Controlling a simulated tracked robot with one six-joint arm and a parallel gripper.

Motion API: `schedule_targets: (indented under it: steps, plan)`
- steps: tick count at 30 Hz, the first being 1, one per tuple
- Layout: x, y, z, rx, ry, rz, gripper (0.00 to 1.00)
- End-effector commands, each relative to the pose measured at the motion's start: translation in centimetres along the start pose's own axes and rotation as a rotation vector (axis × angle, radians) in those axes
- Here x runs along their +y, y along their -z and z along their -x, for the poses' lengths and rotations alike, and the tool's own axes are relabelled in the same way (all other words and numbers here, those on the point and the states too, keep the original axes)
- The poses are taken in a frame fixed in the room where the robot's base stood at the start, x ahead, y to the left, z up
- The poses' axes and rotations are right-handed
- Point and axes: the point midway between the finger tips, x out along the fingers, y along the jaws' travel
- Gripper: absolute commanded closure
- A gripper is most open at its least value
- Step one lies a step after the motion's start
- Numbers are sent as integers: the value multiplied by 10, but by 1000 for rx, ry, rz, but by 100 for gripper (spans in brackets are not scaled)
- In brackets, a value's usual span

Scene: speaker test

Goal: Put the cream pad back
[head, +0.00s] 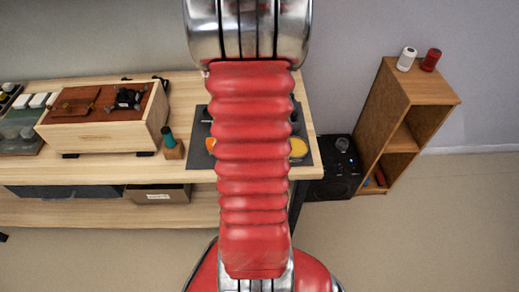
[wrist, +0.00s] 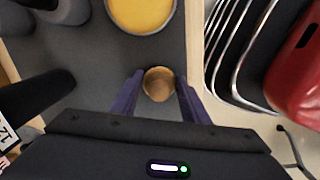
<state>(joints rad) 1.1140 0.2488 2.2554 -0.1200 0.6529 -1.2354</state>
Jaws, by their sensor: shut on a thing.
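My gripper (wrist: 159,88) shows in the wrist view, its two dark blue fingers closed on the sides of a small round tan piece (wrist: 159,84). The piece has a darker brown rim, and I cannot tell for sure whether it is the cream pad. It is over a dark grey mat (wrist: 105,65); whether it touches the mat is unclear. A round yellow-topped thing with a grey rim (wrist: 141,14) is just beyond it. In the head view my red arm hides the gripper and the held piece. No other cream pad is clearly visible.
In the head view, the mat (head: 197,162) lies on the wooden bench (head: 100,172). A wooden box (head: 100,135) and a green-topped item (head: 168,138) stand to its left. A black box (head: 338,178) and wooden shelf (head: 395,115) stand right of the bench. Grey cylinders (wrist: 62,10) crowd the wrist view's upper left.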

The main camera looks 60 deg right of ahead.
Motion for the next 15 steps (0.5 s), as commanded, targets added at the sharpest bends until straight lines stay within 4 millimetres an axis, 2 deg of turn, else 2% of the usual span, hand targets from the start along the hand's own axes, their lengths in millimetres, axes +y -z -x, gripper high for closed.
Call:
schedule_targets:
  steps: [12,13,15]
  plan:
    - [0,0,-6,0,0,-2,94]
    - [0,0,-6,0,0,-2,58]
    - [0,0,-6,0,0,-2,53]
